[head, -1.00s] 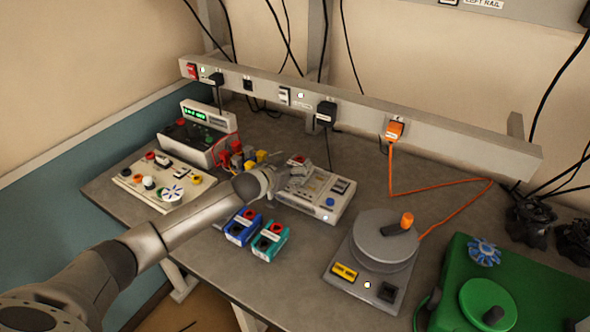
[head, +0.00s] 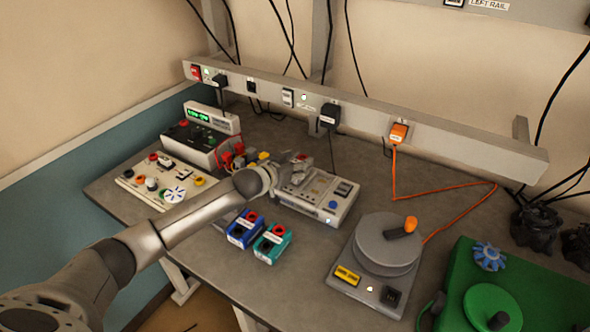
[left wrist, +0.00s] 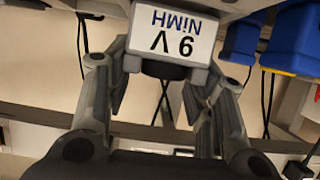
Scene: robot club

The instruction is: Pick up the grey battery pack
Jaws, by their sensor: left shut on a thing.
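In the left wrist view my left gripper (left wrist: 167,75) is shut on the grey battery pack (left wrist: 183,60), with a finger on either side. Its white label reads "9V NiMH" upside down. In the head view the hand mostly hides the pack. I cannot tell whether it touches the device. My right gripper is not in view.
A blue pack (head: 236,239) and a teal pack (head: 264,254) stand in front of the device. A control panel (head: 133,187) and a green-display unit (head: 198,139) are at left. A round turntable (head: 372,252) stands right of centre. A socket rail (head: 450,143) runs behind.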

